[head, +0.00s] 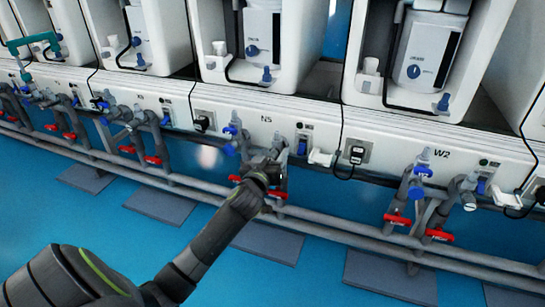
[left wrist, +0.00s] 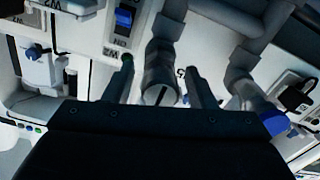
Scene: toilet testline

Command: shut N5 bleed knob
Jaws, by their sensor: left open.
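The N5 panel (head: 265,120) is in the middle of the head view. My left gripper (head: 274,158) is at the right-hand pipe fitting below it and hides much of that fitting. In the left wrist view my left gripper (left wrist: 162,88) is open, with one dark finger on each side of a grey round fitting with a dark slot (left wrist: 160,92). This looks like the N5 bleed knob, but I cannot be sure. I cannot tell whether the fingers touch it. My right gripper is not in view.
Blue fittings (head: 231,140) sit left of my gripper, and red handles (head: 275,194) are close below it. A blue switch (left wrist: 124,17) is near the fingers. Grey pipes (head: 330,226) run along the line. The W2 station (head: 440,154) is to the right.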

